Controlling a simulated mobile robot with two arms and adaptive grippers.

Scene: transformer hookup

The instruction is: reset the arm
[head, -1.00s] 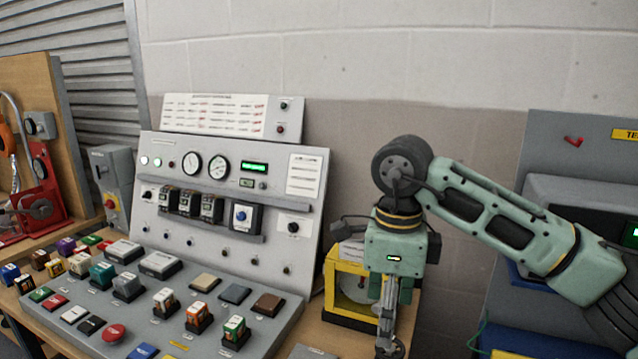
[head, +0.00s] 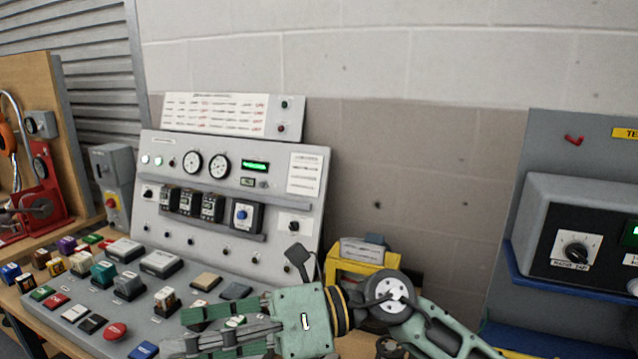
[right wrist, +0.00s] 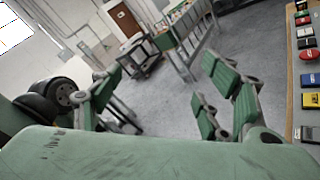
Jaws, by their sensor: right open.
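My right arm comes in from the lower right of the head view. Its green and grey right gripper (head: 195,328) points left, low over the front part of the sloped control console (head: 175,285). The right wrist view shows its two green-padded fingers (right wrist: 165,105) spread apart with nothing between them, and the floor beyond. The gripper hides some of the blocks on the console. My left gripper is not in view.
An upright panel with gauges (head: 205,165) rises behind the console. A yellow-framed unit (head: 350,268) stands behind my wrist. A grey box with a dial (head: 575,250) is at the right. Small coloured blocks (head: 55,267) sit at the left.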

